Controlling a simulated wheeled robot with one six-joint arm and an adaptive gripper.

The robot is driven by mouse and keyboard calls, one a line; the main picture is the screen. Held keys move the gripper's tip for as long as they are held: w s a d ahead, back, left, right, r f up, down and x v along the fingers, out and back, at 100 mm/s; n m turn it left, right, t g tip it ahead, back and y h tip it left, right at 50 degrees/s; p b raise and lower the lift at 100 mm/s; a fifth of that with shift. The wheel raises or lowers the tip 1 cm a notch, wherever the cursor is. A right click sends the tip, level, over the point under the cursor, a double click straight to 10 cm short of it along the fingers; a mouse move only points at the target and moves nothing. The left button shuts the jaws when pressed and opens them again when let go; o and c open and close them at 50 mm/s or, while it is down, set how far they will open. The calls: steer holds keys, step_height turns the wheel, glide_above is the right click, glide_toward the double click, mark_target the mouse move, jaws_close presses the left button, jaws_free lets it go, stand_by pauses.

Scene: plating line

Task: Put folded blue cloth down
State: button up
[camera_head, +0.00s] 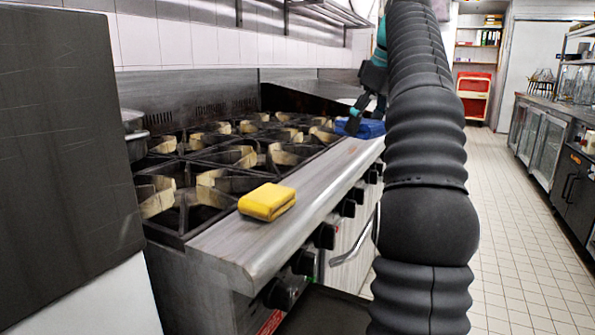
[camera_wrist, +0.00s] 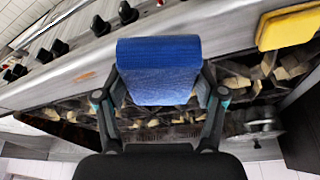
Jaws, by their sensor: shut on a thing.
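The folded blue cloth (camera_wrist: 158,70) is between the two fingers of my gripper (camera_wrist: 160,100) in the wrist view. My gripper is shut on it, with a finger at each side. In the head view the blue cloth (camera_head: 366,128) is at the far part of the stove's steel front ledge, partly hidden by my arm. My gripper (camera_head: 356,122) reaches down to it there. I cannot tell whether the cloth touches the ledge or is just above it.
A folded yellow cloth (camera_head: 267,201) lies on the near part of the steel ledge (camera_head: 250,245). Burner grates (camera_head: 215,170) lie behind the ledge, and control knobs (camera_head: 325,236) stick out below it. The ledge between the cloths is clear. A tiled aisle (camera_head: 510,230) runs at the right.

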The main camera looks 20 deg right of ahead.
steer(key=b, duration=0.2)
glide_above(306, 181)
steer(key=s, duration=0.1)
steer(key=f, duration=0.6)
steer(key=shift+d+f, duration=0.3)
steer(key=shift+f, duration=0.1)
steer(key=shift+f+b, duration=0.7)
steer(key=shift+f, duration=1.3)
steer(key=shift+f, duration=0.1)
steer(key=o, duration=1.5)
steer(key=shift+p+v, duration=1.7)
steer(key=shift+v, duration=4.4)
